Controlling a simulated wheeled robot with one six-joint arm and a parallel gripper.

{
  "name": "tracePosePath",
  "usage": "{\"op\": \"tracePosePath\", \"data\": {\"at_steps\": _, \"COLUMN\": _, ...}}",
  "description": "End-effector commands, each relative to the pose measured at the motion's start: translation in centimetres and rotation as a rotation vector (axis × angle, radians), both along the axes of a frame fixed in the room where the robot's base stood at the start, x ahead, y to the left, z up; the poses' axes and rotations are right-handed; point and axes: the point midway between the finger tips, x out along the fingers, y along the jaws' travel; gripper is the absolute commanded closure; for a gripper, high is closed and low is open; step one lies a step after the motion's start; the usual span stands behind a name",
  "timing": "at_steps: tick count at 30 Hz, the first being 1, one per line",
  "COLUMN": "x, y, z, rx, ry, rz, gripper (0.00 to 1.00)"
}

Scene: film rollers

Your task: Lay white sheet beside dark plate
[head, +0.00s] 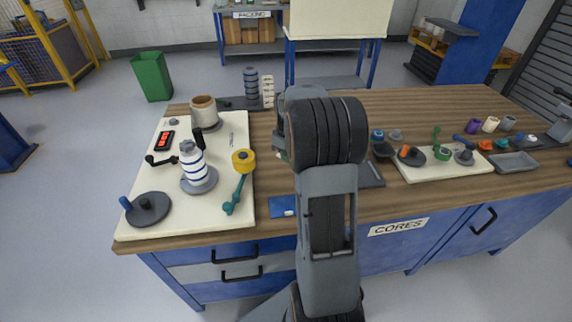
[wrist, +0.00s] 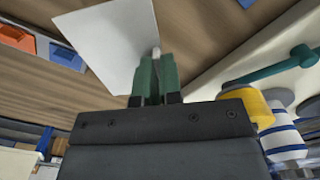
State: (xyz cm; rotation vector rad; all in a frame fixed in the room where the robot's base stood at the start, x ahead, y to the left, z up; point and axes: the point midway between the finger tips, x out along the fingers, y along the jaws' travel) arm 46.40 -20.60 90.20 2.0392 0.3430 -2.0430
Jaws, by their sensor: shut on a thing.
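The white sheet (wrist: 100,42) shows in the wrist view as a flat, pale four-sided piece. My gripper (wrist: 155,62) is shut on its right edge with green fingertips, and the sheet sticks out to the left over the wooden bench top. In the head view a dark plate (head: 371,174) shows partly behind my arm. My gripper and the sheet are hidden there.
A blue piece (head: 283,206) lies near the bench's front edge. A cream board with small parts (head: 428,170) lies right. Bare wood shows at the back right.

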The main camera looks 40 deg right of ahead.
Motion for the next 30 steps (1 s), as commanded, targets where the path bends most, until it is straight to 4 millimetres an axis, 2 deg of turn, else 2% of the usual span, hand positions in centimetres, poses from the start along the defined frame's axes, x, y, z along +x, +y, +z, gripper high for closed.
{"op": "tracePosePath", "data": {"at_steps": 4, "x": -0.1, "y": -0.1, "z": -2.4, "rx": 0.001, "ry": 0.003, "rz": -0.003, "gripper": 1.0}}
{"op": "tracePosePath", "data": {"at_steps": 13, "x": 0.0, "y": 0.0, "z": -4.2, "rx": 0.001, "ry": 0.001, "rz": 0.0, "gripper": 1.0}}
{"op": "tracePosePath", "data": {"at_steps": 20, "x": 0.0, "y": 0.1, "z": -7.0, "rx": 0.001, "ry": 0.001, "rz": 0.002, "gripper": 1.0}}
{"op": "tracePosePath", "data": {"at_steps": 30, "x": 0.1, "y": 0.1, "z": -7.4, "rx": -0.001, "ry": -0.001, "rz": 0.003, "gripper": 1.0}}
